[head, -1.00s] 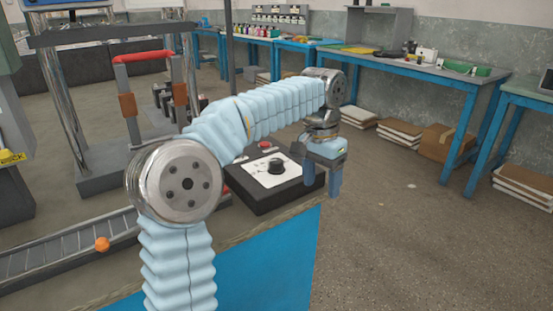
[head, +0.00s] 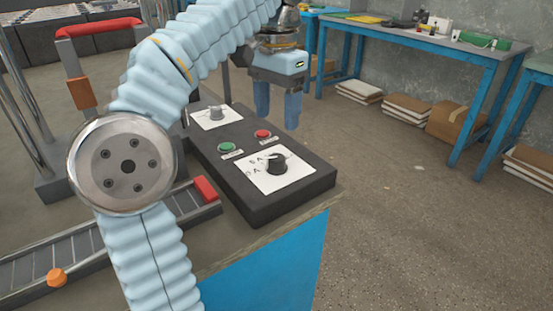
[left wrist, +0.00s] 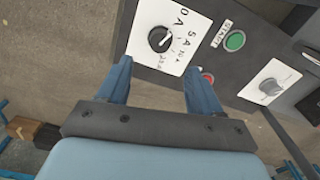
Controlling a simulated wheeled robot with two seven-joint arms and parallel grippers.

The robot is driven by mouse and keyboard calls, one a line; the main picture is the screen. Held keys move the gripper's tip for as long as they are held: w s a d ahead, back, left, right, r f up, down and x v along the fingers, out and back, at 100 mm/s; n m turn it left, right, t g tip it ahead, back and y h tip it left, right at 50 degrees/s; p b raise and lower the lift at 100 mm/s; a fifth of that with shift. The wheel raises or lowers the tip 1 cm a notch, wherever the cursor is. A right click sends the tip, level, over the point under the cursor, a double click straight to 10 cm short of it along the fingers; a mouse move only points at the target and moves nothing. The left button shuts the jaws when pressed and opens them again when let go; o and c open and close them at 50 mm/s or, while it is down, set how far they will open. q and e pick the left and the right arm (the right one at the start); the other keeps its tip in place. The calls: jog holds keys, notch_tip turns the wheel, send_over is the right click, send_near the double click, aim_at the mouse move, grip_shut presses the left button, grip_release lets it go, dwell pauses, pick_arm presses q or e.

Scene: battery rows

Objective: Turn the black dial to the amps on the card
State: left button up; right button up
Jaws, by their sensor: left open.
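The black dial (head: 277,164) sits on a white plate (head: 296,180) with amp markings, at the near end of a dark control box (head: 262,207). Only some markings can be read, such as "5A" and "0A". A white line shows on the dial top. The dial also shows in the left wrist view (left wrist: 160,38), beyond the fingertips. My left gripper (head: 277,113) is open and empty, fingers down, past the far right side of the box and apart from the dial. No separate card can be made out. My right gripper is not in view.
The box also carries a green button (head: 227,147), a red button (head: 263,133) and a grey dial (head: 217,112). A roller track (head: 110,228) with a red block (head: 205,188) lies left of it. Open floor is to the right, with blue benches (head: 440,48) behind.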

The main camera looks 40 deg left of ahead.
aim_at(277, 157)
pick_arm(q)
notch_tip(277, 157, down, 10)
jog(key=b, duration=0.3)
jog(key=shift+f, duration=0.1)
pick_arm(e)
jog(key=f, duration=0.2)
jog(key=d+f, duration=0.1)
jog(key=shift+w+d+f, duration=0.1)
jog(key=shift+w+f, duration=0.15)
pick_arm(q)
jog(key=c, duration=1.1)
jog(key=shift+o, duration=0.2)
